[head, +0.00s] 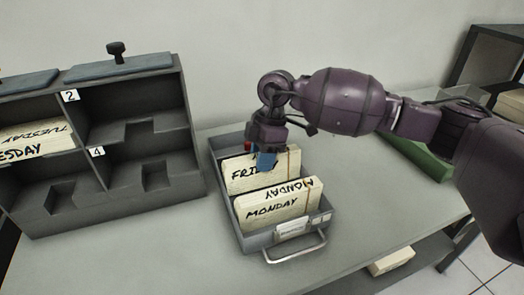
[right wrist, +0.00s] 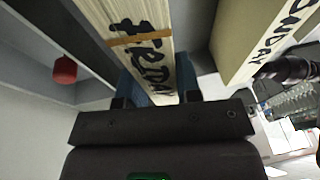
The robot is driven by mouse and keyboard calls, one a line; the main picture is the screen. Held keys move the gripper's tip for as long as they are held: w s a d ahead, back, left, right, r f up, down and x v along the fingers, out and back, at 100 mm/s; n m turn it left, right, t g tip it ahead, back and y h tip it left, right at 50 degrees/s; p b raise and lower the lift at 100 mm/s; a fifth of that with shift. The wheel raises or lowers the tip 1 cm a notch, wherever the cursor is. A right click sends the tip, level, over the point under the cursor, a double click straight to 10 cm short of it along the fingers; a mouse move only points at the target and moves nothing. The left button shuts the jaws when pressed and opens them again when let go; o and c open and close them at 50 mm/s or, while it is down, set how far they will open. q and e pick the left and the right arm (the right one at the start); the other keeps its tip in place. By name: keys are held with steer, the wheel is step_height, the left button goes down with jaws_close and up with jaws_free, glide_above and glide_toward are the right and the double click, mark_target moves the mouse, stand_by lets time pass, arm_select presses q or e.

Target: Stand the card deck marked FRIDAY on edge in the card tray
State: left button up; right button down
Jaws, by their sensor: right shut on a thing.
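The FRIDAY card deck (head: 247,174) stands on edge inside the grey card tray (head: 251,241), behind the MONDAY deck (head: 272,209). It also shows in the right wrist view (right wrist: 128,22), with a tan band around it. My right gripper (head: 266,158) reaches down from above and is shut on the upper part of the FRIDAY deck. In the right wrist view its blue finger pads (right wrist: 160,88) lie at the deck's two sides. The deck's lower edge is hidden by the MONDAY deck. My left gripper is not in view.
A dark compartment cabinet (head: 198,170) stands left of the tray, with a TUESDAY deck (head: 36,140) in one compartment. A red knob (right wrist: 65,70) is at the tray's side. A green object (head: 420,157) lies at the right under my arm. The front table area is clear.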

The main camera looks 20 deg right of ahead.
steer(key=shift+f, duration=0.25)
steer(key=c, duration=0.7)
jaws_free()
steer(key=p+v, duration=0.1)
steer(key=v, duration=0.9)
steer(key=shift+w+d+r+p, duration=0.1)
steer(key=shift+r+p, duration=0.25)
steer(key=shift+r, duration=0.05)
